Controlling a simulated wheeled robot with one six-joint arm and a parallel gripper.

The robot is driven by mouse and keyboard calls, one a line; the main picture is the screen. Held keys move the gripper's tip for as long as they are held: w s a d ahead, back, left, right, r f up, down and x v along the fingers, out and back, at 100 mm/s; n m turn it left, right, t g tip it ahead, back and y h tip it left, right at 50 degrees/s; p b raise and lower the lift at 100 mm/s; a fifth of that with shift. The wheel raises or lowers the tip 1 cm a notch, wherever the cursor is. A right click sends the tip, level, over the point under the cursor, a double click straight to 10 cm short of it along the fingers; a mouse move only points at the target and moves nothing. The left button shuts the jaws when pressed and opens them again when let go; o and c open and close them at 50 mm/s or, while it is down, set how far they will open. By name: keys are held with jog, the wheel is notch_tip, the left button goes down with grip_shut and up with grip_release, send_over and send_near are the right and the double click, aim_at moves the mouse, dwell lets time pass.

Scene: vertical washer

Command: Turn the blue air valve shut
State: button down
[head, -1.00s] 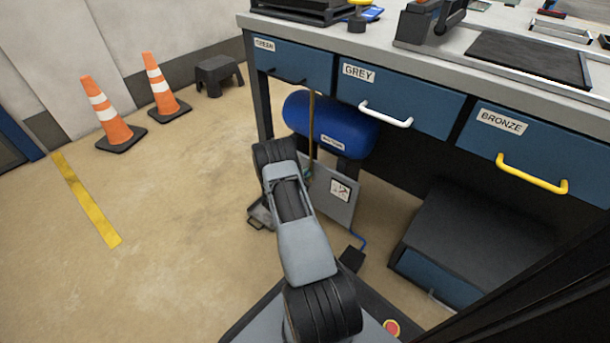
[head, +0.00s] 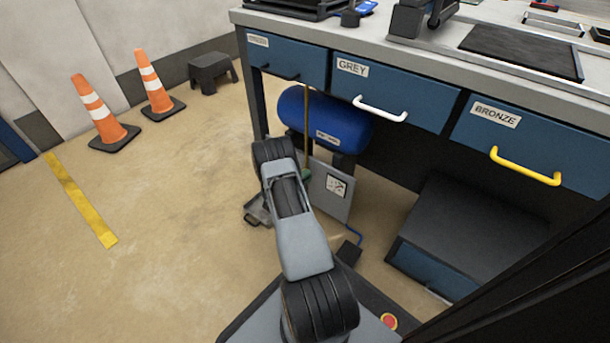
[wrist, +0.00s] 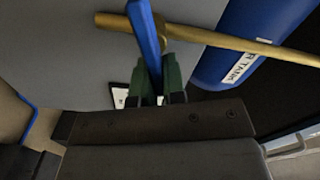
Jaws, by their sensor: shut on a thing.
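The blue air valve handle (wrist: 146,38) is a flat blue lever in the wrist view. It crosses the brass pipe (wrist: 225,42) and comes down between the green fingers of my gripper (wrist: 160,85). The gripper is shut on the lever. In the head view the brass pipe (head: 307,110) stands upright in front of the blue air tank (head: 338,122) under the bench. My arm hides the valve handle and most of the gripper there. The tank also shows in the wrist view (wrist: 225,45), with its label partly visible.
The bench has drawers labelled GREY (head: 395,92) and BRONZE (head: 530,140) above the tank. A grey panel (head: 330,188) stands below it, beside my arm. Two orange cones (head: 98,110) and a dark stool (head: 212,72) stand at the left.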

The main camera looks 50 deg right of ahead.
jog(key=shift+s+f+m, duration=0.1)
jog(key=shift+f+m, duration=0.2)
jog(key=shift+m, duration=0.7)
jog(key=shift+f+m, duration=0.25)
jog(key=shift+m, duration=0.75)
jog(key=c, duration=1.2)
grip_release()
jog(key=shift+a, duration=0.1)
jog(key=s+a+p, duration=0.1)
jog(key=a+p, duration=0.3)
jog(key=a, duration=0.9)
jog(key=shift+a, duration=0.3)
